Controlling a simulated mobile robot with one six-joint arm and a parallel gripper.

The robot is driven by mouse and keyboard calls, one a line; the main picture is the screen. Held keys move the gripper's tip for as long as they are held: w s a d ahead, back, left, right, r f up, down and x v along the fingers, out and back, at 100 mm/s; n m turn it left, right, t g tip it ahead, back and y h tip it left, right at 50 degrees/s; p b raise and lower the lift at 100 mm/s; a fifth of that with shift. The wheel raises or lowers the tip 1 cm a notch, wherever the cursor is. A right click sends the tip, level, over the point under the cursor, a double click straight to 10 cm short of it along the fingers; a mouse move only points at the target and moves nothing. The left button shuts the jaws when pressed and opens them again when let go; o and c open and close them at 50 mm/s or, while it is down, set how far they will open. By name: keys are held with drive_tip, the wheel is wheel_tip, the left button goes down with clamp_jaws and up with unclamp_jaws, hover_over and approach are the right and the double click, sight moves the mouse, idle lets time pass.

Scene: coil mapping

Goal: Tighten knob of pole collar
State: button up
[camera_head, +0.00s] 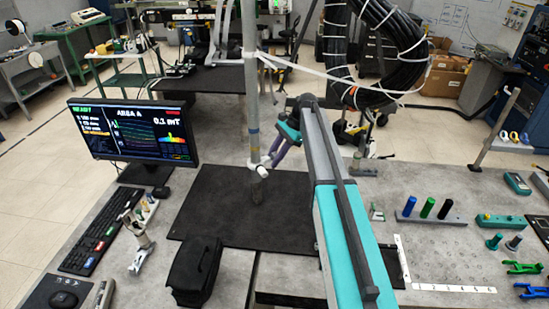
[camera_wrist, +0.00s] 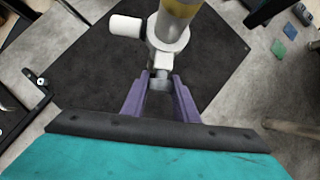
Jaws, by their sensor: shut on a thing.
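The upright grey pole (camera_head: 250,90) stands over the black mat, with the white pole collar (camera_head: 256,166) low around it. In the wrist view, the collar (camera_wrist: 170,32) is at the top centre, below a yellow band on the pole (camera_wrist: 180,8). A white cylindrical part (camera_wrist: 125,26) sticks out to its left. My gripper (camera_head: 268,163) reaches the collar from the right. In the wrist view, the purple fingers of my gripper (camera_wrist: 161,80) are shut on the small grey knob (camera_wrist: 160,72) on the collar's near side. The fingers partly hide the knob.
A black mat (camera_head: 205,205) lies under the pole. A monitor (camera_head: 132,132) and keyboard (camera_head: 98,238) stand at left, with a black bag (camera_head: 196,270) in front. A large black cable coil (camera_head: 385,50) hangs behind my arm. Coloured pegs (camera_head: 428,208) stand at right.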

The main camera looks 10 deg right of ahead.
drive_tip(key=shift+g, duration=0.6)
drive_tip(key=shift+s+f, duration=0.1)
drive_tip(key=o, duration=1.1)
drive_tip(key=shift+c, duration=0.2)
drive_tip(key=shift+v, duration=0.85)
drive_tip(key=v, duration=1.2)
drive_tip(key=shift+a, duration=0.15)
